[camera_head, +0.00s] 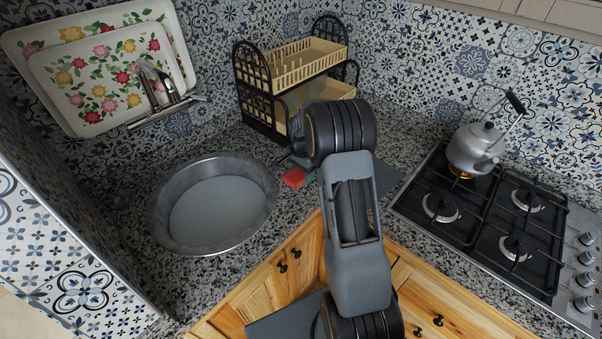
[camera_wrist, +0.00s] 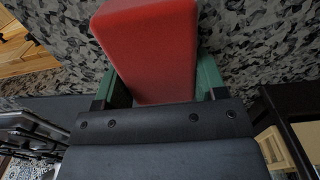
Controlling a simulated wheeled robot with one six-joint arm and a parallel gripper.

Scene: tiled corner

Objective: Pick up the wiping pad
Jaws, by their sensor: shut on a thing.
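The wiping pad (camera_head: 294,178) is a small red block. In the head view it shows just left of my arm, over the granite counter between the sink and the dish rack. In the wrist view the red pad (camera_wrist: 150,48) fills the upper middle, between the two green fingers of my gripper (camera_wrist: 162,82). The fingers are shut on its sides. In the head view my arm hides most of the gripper. I cannot tell whether the pad touches the counter or is just above it.
A round metal sink (camera_head: 160,215) is to the left. A two-tier dish rack (camera_head: 248,85) stands behind my arm. A gas stove (camera_head: 470,225) with a kettle (camera_head: 474,150) is at the right. Floral trays (camera_head: 80,60) lean at the back left, near a faucet (camera_head: 160,88).

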